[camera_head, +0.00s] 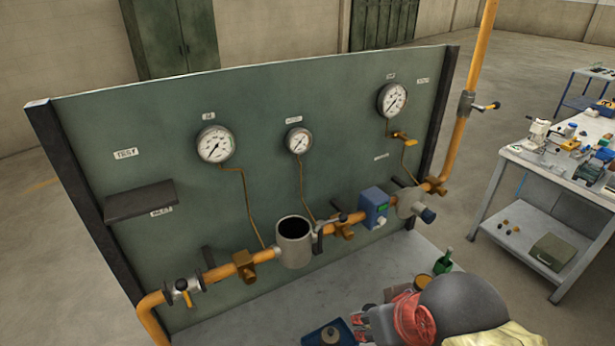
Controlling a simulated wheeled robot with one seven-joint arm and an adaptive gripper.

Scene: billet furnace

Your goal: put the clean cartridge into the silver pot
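The silver pot (293,245) is an open-topped grey metal cylinder with a dark inside, set in the orange pipe line in front of the green panel. Its round mouth is uncovered, and a lever stands at its right side. A dark blue tray (310,341) is cut off by the bottom edge; a small tan round piece (330,335) shows in it. I cannot tell whether this is the clean cartridge. Grey and red shapes at the bottom right cover part of the bench. I cannot make out my gripper's fingertips among them, nor anything held.
Pipes, valves and a blue box (374,207) run along the green panel (330,120), with gauges above. A small dark shelf (140,201) juts out at left. A green bottle (443,262) stands on the bench. A cluttered white table (530,157) is at right, with floor between.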

